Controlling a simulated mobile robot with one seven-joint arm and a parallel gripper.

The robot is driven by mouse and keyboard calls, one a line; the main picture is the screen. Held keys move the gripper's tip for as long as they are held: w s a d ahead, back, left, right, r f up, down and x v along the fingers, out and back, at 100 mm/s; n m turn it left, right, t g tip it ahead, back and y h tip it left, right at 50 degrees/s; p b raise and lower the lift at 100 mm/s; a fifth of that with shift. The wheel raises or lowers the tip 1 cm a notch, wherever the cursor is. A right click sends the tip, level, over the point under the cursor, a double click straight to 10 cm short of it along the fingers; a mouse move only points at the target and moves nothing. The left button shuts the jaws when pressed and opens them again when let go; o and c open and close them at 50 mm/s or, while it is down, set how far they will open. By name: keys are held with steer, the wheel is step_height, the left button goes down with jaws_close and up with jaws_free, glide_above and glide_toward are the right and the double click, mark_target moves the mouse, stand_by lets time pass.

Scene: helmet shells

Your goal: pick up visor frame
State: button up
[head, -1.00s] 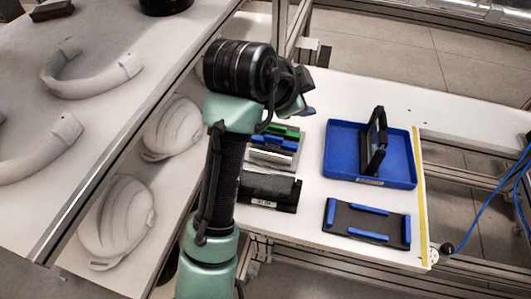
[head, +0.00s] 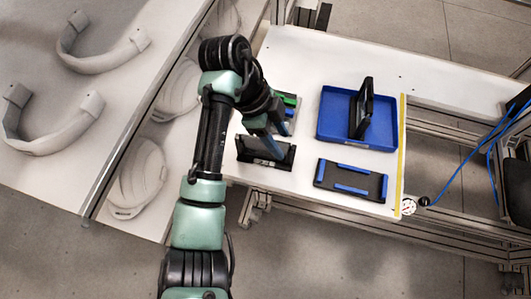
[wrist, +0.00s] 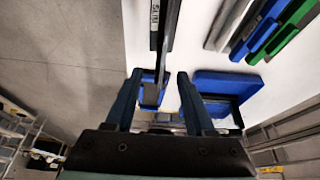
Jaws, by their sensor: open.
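A black upright frame (head: 360,108), which looks like the visor frame, stands in a blue tray (head: 328,128) on the white table. In the wrist view the tray (wrist: 215,82) and a dark part of the frame (wrist: 222,110) show beyond the right finger. My gripper (head: 272,140) is open and empty, fingers pointing down above a labelled black holder (head: 262,158), left of the tray. In the wrist view the holder (wrist: 155,28) lies ahead of my fingertips (wrist: 157,78). My arm and fingers hide part of the holder.
A flat black fixture with blue bars (head: 350,190) lies in front of the tray. Green and blue pieces (wrist: 275,38) sit behind the holder. Curved white bands (head: 55,125) and pale shells (head: 138,178) are at the left. Bare tabletop (head: 440,85) lies right of the tray.

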mark_target(288, 152)
steer(key=shift+p+x, duration=0.45)
steer(key=shift+x, duration=2.55)
jaws_close()
